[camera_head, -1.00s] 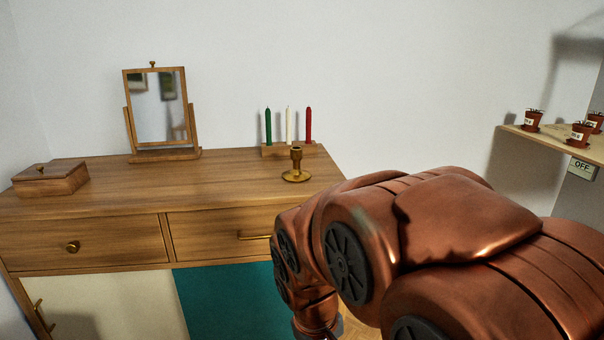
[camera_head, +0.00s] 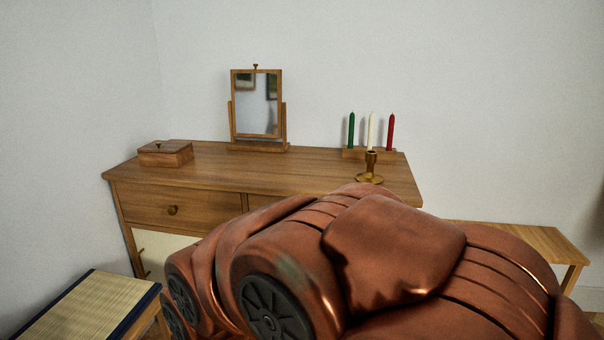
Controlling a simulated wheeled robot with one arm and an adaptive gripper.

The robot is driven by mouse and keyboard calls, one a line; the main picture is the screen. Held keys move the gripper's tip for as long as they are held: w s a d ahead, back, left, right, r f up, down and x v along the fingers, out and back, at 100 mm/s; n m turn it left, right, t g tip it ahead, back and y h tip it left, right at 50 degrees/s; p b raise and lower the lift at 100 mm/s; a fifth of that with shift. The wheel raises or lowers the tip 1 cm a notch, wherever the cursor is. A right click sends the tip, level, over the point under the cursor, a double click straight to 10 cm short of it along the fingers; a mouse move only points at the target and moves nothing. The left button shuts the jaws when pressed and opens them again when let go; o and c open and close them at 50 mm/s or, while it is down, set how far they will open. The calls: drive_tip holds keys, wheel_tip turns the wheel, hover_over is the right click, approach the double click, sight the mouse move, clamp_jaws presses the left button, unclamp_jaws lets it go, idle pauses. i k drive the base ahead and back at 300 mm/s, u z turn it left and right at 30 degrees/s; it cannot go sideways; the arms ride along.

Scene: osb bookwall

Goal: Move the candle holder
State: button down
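The brass candle holder (camera_head: 370,173) stands upright and empty on the right part of the wooden dresser top (camera_head: 215,177), near its front edge. Just behind it, a wooden block (camera_head: 397,155) holds a green candle (camera_head: 351,131), a white candle (camera_head: 371,133) and a red candle (camera_head: 390,133). My copper-coloured arm fills the lower middle and right of the view, in front of the dresser. My gripper is out of view.
A tilting mirror (camera_head: 257,104) and a lidded wooden box (camera_head: 165,153) stand on the dresser. A low mat-topped table (camera_head: 85,308) is at lower left. A wooden bench (camera_head: 530,242) stands at right. The dresser top between box and candle holder is clear.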

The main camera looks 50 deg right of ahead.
sight(371, 156)
drive_tip(key=u, duration=1.9)
drive_tip(key=k, duration=1.55)
drive_tip(key=z, duration=0.95)
